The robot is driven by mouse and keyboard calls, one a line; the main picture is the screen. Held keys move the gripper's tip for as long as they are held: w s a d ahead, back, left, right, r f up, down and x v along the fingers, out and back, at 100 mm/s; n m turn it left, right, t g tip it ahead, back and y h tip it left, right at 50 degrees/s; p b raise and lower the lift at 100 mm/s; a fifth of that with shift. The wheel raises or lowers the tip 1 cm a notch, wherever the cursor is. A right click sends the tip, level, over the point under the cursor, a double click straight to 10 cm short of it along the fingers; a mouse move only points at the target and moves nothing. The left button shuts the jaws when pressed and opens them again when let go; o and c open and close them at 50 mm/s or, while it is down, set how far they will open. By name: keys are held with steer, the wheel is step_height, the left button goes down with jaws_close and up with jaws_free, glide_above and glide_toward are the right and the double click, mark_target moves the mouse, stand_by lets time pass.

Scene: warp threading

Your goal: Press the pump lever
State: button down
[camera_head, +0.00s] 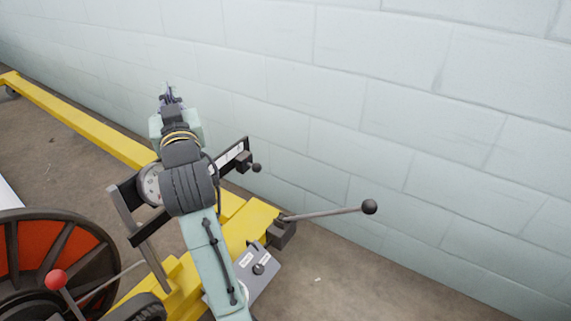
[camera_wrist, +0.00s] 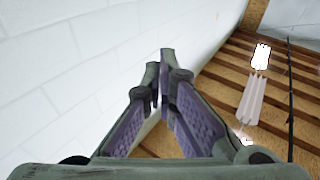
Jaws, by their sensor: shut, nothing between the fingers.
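A long grey lever with a black ball knob (camera_head: 369,207), which looks like the pump lever, sticks out to the right from a dark block on the yellow frame (camera_head: 235,215). It lies nearly level and nothing touches it. My gripper (camera_head: 168,92) is up and to the left of the lever, well apart from it, in front of the wall. In the wrist view the fingertips (camera_wrist: 160,82) are together with nothing between them. The wrist view shows only wall and ceiling, so the lever is out of it.
A red-knobbed lever (camera_head: 56,280) and a dark wheel with orange panels (camera_head: 30,250) are at the lower left. A grey control box (camera_head: 262,268) sits beside the frame. A pale block wall (camera_head: 400,100) stands behind. Bare floor (camera_head: 370,275) is at the lower right.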

steer(key=w+d+f+m+g+h+p, duration=0.1)
steer(key=w+d+f+m+h+p, duration=0.2)
steer(key=d, duration=0.6)
steer(key=w+d+f+m+g+h+p, duration=0.1)
steer(key=w+d+f+m+h+p, duration=0.25)
steer(key=d, duration=0.55)
steer(key=s+d+f+g+h+p, duration=0.1)
steer(key=s+d+f+g+h, duration=0.2)
steer(key=d+f, duration=0.5)
steer(key=s+d+f+m+g+h+p, duration=0.1)
steer(key=s+d+f+g+h, duration=0.3)
steer(key=s+d+f+h, duration=0.2)
step_height(320, 180, down, 3)
steer(key=shift+s+d+f+g+h, duration=0.2)
steer(key=shift+s+d+g+h, duration=0.1)
steer(key=shift+d+h, duration=0.75)
steer(key=shift+w+d, duration=0.15)
steer(key=shift+d, duration=0.1)
steer(key=s+f+p+x, duration=0.1)
steer(key=f+p+x, duration=0.1)
steer(key=x, duration=1)
steer(key=shift+s+d+f+p, duration=0.15)
steer(key=shift+d+f+p, duration=0.1)
steer(key=shift+f+p, duration=0.2)
